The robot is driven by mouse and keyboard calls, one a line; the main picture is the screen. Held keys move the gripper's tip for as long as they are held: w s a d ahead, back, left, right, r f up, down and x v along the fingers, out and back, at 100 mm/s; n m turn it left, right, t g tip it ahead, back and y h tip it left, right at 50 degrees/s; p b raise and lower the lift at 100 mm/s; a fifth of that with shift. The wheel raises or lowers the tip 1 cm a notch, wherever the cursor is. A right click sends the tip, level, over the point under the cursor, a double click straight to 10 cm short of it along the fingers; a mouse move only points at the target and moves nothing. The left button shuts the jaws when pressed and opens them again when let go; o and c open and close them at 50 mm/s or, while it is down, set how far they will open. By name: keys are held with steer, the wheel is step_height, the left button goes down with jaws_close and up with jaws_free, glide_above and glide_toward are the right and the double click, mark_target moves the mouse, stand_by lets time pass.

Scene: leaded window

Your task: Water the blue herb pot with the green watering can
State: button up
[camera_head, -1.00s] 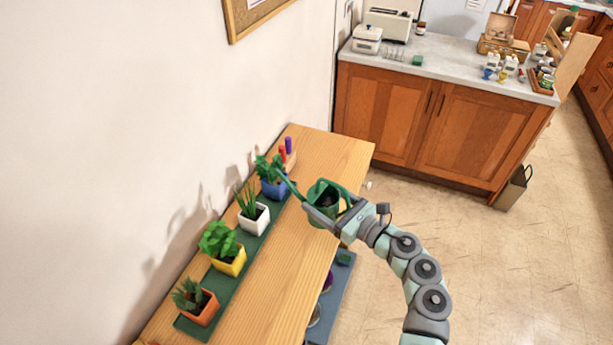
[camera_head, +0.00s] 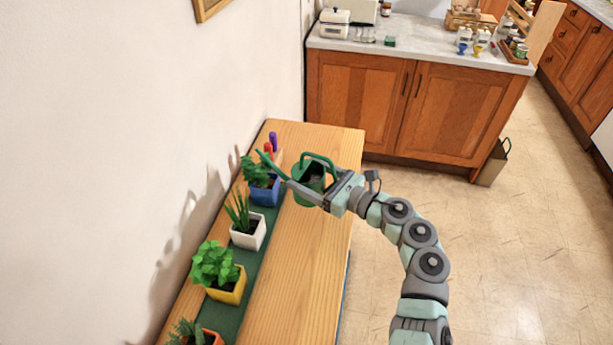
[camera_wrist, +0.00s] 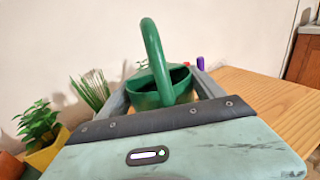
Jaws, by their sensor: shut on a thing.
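The green watering can (camera_head: 309,184) is held by my gripper (camera_head: 305,190) above the wooden table, beside the blue herb pot. Its spout points left and its tip is close to or over the leafy plant in the blue pot (camera_head: 265,191); I cannot tell if they touch. In the wrist view the can (camera_wrist: 160,88) sits between my two fingers, with its handle arching up toward the camera. The can looks roughly upright. No water shows. The blue pot is hidden behind the can in the wrist view.
A white pot (camera_head: 249,236), a yellow pot (camera_head: 230,290) and an orange pot (camera_head: 209,337) stand in a row on the green mat (camera_head: 257,255). The table's right side is bare.

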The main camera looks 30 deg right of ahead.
steer(key=shift+b, duration=0.7)
steer(key=shift+s+f+g+h+b, duration=0.15)
steer(key=shift+f+g+h+b, duration=0.3)
steer(key=shift+f+b, duration=0.6)
steer(key=shift+d+f+g, duration=0.1)
steer(key=shift+f+g, duration=0.15)
steer(key=shift+f, duration=0.85)
steer(key=shift+b, duration=0.5)
steer(key=shift+r, duration=0.1)
steer(key=shift+r, duration=0.15)
steer(key=shift+r+g+h+p, duration=0.35)
steer(key=shift+r+g+p, duration=0.5)
steer(key=shift+p, duration=0.1)
steer(key=shift+r, duration=0.15)
stand_by(0.5)
